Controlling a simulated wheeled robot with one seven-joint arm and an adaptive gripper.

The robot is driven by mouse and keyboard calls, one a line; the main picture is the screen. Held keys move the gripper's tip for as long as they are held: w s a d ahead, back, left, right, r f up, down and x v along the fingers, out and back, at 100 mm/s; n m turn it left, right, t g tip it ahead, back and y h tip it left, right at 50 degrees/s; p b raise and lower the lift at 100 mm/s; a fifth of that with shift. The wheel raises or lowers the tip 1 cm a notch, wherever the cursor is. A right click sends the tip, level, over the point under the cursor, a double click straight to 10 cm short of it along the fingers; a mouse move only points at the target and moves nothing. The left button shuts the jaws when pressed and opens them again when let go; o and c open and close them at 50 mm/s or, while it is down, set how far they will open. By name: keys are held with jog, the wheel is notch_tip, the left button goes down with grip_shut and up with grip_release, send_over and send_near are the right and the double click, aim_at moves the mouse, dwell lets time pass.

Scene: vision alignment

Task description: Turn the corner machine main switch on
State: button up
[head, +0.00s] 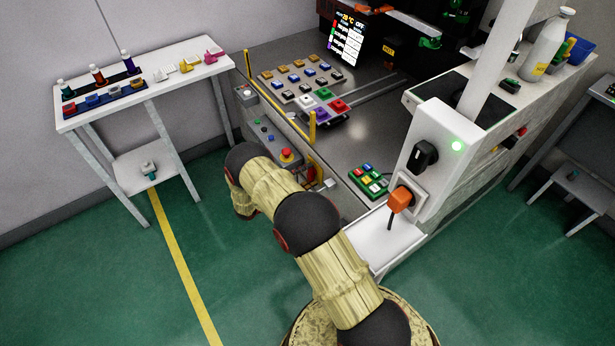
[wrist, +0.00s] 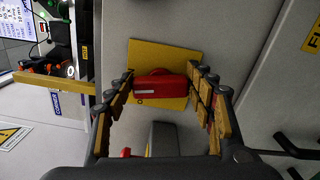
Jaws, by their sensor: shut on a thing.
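In the wrist view a red switch handle (wrist: 160,89) sits on a square yellow plate (wrist: 190,56) on a grey panel. The handle lies crosswise in the picture. My gripper (wrist: 161,78) is shut on it, with one finger at its left end and one at its right end. The yellow plate shows behind the handle and between the fingers.
The machine's worktop (head: 360,140) holds coloured button blocks. A white corner panel carries a black knob (head: 423,155), a lit green lamp (head: 456,146) and an orange piece (head: 400,199). A white side table (head: 135,105) stands left. Green floor (head: 120,270) is open. A yellow bar (wrist: 55,83) is close left in the wrist view.

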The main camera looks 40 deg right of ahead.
jog(key=shift+f+m, duration=0.15)
jog(key=shift+m, duration=1.05)
jog(key=o, duration=1.2)
jog(key=shift+c, duration=0.2)
jog(key=a, duration=1.2)
jog(key=shift+w, duration=0.35)
